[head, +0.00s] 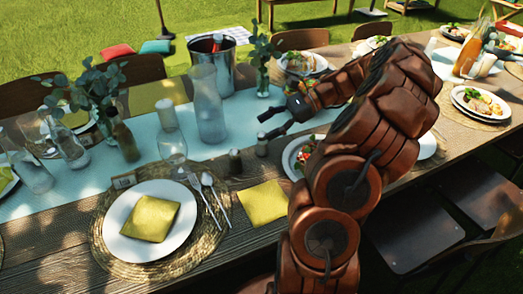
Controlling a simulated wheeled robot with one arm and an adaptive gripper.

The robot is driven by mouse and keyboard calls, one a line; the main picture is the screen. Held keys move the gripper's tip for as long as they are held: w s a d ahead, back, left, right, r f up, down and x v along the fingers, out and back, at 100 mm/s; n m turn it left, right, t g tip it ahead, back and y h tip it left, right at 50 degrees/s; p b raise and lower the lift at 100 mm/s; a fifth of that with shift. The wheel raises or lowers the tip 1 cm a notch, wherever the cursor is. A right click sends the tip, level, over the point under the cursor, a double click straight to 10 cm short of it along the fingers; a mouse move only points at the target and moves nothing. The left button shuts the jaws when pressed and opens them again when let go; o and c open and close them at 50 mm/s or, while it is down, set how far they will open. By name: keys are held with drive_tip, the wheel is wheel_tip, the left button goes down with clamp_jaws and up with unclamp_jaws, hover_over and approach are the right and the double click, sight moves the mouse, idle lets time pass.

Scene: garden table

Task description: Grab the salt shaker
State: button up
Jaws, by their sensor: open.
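Two small shakers stand side by side on the table near the edge of the light blue runner. The left shaker (235,162) is greyish with a darker top, and the right shaker (262,146) looks darker and brownish. I cannot tell for certain which holds salt. My gripper (264,126) is open and empty, its dark fingertips pointing left, just above and behind the right shaker in the picture. I cannot tell whether a fingertip touches that shaker. My arm covers part of the table to the right.
A glass carafe (208,105), a stemmed glass (171,146) and a metal ice bucket (226,62) stand behind and left. A flower vase (262,78) is beyond my gripper. Yellow napkin (263,203) and place setting with cutlery (207,190) lie in front. A food plate (292,152) sits close right.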

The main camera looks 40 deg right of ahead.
sight(262, 134)
drive_tip(key=d+f+m+t, duration=0.2)
drive_tip(key=d+f+m, duration=0.1)
drive_tip(key=d, duration=0.3)
drive_tip(key=shift+s+f+x, duration=0.1)
drive_tip(key=shift+s+x, duration=0.1)
drive_tip(key=shift+x, duration=1.7)
drive_tip(key=shift+s+f+x, duration=0.1)
drive_tip(key=shift+s+x, duration=0.05)
drive_tip(key=shift+x, duration=1.75)
drive_tip(key=shift+a, duration=0.1)
clamp_jaws()
